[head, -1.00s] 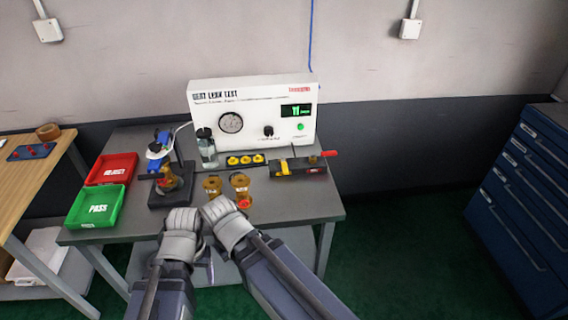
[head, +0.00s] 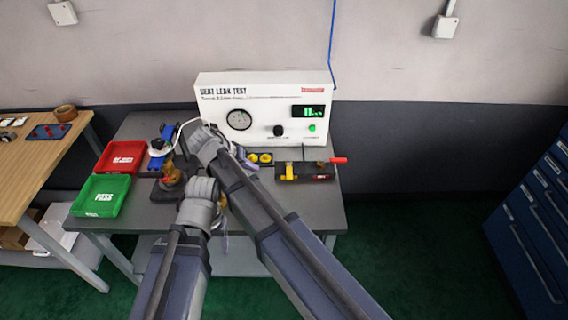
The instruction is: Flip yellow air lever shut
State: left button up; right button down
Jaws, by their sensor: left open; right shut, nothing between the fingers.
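A small upright yellow lever-like part (head: 289,172) sits on a black block with a red-handled end (head: 318,170) at the right of the bench. I cannot tell if it is the air lever or which way it is set. A blue actuator (head: 166,136) over a brass valve body (head: 172,174) stands on a black stand. My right gripper (head: 203,138) is shut and empty, over the bench beside the blue actuator. My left gripper (head: 203,188) is open, low in front of the stand. Its fingertips are mostly hidden by its own hand.
The white leak test box (head: 264,108) with gauge and green display stands at the back. A red tray (head: 120,157) and a green PASS tray (head: 101,196) are at the left. Yellow round parts (head: 260,157) lie before the box. My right arm covers the bench middle.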

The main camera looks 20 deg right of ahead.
aim_at(289, 169)
jog(key=shift+w+r, duration=0.2)
jog(key=shift+w, duration=0.15)
jog(key=b+x, duration=0.8)
jog(key=x, duration=0.2)
jog(key=shift+f+b, duration=0.2)
jog(key=shift+b, duration=0.1)
jog(key=shift+s+d+r+p, duration=0.15)
jog(key=shift+d, duration=0.45)
jog(key=shift+s+d+r+p, duration=0.1)
jog(key=shift+s+d+p, duration=0.05)
jog(key=shift+d, duration=0.45)
jog(key=shift+s+d, duration=0.2)
jog(key=shift+d, duration=0.6)
